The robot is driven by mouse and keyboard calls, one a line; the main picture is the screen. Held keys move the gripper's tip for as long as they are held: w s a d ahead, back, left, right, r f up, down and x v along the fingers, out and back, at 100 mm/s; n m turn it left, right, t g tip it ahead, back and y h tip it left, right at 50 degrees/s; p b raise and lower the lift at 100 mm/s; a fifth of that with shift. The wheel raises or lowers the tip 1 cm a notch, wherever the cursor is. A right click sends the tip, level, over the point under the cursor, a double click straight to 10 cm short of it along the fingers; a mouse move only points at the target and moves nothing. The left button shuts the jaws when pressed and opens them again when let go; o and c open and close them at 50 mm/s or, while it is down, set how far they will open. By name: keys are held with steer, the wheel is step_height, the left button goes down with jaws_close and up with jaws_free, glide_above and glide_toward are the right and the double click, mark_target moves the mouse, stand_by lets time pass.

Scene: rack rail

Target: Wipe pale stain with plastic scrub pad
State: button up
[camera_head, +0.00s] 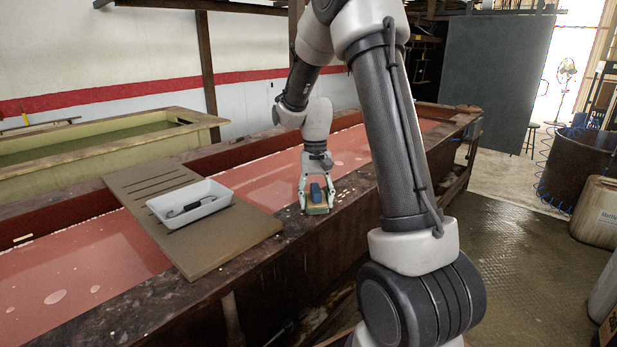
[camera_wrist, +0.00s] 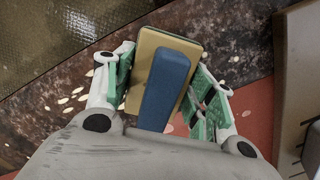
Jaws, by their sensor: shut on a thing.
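The plastic scrub pad (camera_head: 317,210) is a tan block with a blue handle on top. My gripper (camera_head: 316,197) is shut on it, with a finger on either side, over the dark rim of the red basin. In the wrist view the pad (camera_wrist: 185,43) lies between the green-faced fingers of my gripper (camera_wrist: 160,80). Pale flecks (camera_wrist: 70,97), which look like the pale stain, are scattered on the rim left of the pad, with others to its right. Whether the pad touches the rim is not clear.
A brown board (camera_head: 222,243) lies across the basin (camera_head: 75,257), left of my gripper, bearing a white tray (camera_head: 160,207) with a dark tool in it. The basin holds reddish liquid with pale blotches. Open floor (camera_head: 520,250) lies right.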

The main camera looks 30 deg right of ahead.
steer(key=shift+s+a, duration=0.15)
steer(key=shift+a, duration=0.25)
steer(key=shift+a+r, duration=0.15)
steer(key=shift+r, duration=3.85)
steer(key=shift+d+r, duration=0.1)
steer(key=shift+d, duration=0.1)
